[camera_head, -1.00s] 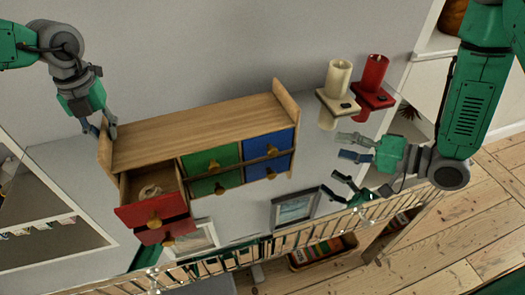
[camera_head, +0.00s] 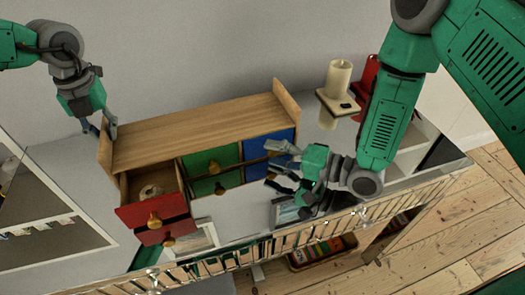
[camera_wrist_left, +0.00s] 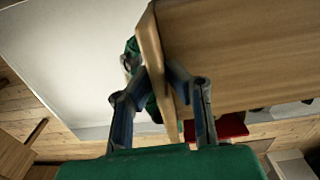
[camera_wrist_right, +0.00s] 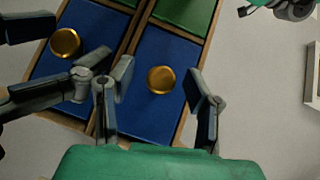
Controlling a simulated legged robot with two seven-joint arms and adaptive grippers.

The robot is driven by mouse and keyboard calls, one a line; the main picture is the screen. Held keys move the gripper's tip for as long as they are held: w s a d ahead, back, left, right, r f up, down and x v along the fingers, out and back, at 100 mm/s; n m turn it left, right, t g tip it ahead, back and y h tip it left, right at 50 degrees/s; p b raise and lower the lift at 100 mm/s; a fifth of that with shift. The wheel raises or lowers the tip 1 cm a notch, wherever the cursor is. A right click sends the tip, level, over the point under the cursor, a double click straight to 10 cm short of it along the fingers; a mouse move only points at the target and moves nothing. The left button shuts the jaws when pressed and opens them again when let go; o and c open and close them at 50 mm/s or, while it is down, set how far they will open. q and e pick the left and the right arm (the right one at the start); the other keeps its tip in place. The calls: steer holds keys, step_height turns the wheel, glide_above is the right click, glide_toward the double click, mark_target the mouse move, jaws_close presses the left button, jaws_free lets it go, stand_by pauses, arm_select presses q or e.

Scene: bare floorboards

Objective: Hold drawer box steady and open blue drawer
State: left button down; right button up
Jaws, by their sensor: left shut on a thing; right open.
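The wooden drawer box (camera_head: 195,126) stands against the wall with red, green and blue drawers. My left gripper (camera_head: 102,130) is shut on its left side panel, which shows between the fingers in the left wrist view (camera_wrist_left: 152,50). My right gripper (camera_head: 278,165) is open in front of the blue drawers (camera_head: 256,147), partly hiding them. In the right wrist view, two blue drawers (camera_wrist_right: 140,112) look closed. One brass knob (camera_wrist_right: 161,79) appears between the open fingers; contact is not visible. The other knob (camera_wrist_right: 65,42) is at left.
The upper red drawer (camera_head: 150,213) is pulled out, with a round pale item (camera_head: 150,191) inside. A railing (camera_head: 250,257) runs below. A picture frame is partly hidden by my right gripper.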

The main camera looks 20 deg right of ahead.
steer(key=shift+w+a, duration=0.4)
jaws_close()
steer(key=s, duration=1)
steer(key=shift+s+d+f, duration=0.15)
steer(key=shift+d, duration=0.2)
